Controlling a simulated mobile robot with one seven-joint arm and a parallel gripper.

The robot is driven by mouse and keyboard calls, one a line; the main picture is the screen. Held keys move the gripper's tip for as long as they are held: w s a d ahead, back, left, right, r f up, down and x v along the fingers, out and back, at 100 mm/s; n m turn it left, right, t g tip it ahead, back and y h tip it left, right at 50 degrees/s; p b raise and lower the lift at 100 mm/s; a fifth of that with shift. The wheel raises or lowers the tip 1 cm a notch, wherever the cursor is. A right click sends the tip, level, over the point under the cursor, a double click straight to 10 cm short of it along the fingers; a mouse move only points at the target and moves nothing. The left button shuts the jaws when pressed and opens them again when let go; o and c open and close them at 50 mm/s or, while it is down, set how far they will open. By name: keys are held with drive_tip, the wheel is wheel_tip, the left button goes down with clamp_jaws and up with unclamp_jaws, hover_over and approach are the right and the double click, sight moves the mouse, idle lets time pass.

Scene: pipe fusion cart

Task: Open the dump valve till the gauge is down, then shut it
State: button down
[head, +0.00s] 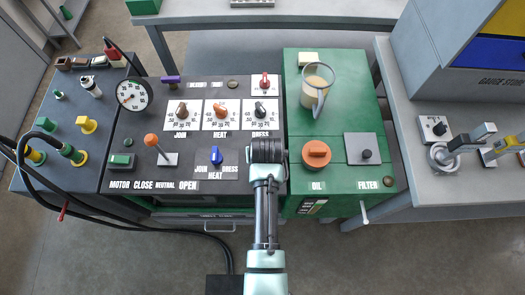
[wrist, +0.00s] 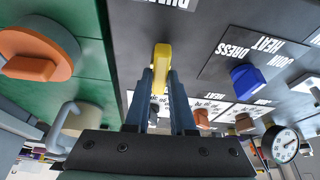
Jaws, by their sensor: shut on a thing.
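My gripper (head: 267,152) is over the right part of the black control panel, beside the green oil box. In the wrist view its fingers (wrist: 163,88) are shut on a yellow handle (wrist: 161,58), which appears to be the dump valve's. The arm hides this handle in the head view. Its label is upside down and cut off. The round white gauge (head: 134,94) stands at the panel's left back; it also shows in the wrist view (wrist: 284,144). A red mark shows at its lower left, but I cannot read the needle surely.
A blue selector knob (head: 216,156) is just left of my gripper. An orange oil cap (head: 316,154) and a clear jug (head: 317,86) are on the green box at right. An orange-topped lever (head: 151,140) stands at left. Three dials (head: 221,112) sit behind.

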idle(0.3)
drive_tip(key=c, duration=0.8)
unclamp_jaws()
drive_tip(key=shift+o, duration=0.2)
drive_tip(key=v, duration=1.3)
drive_tip(key=shift+w, duration=0.15)
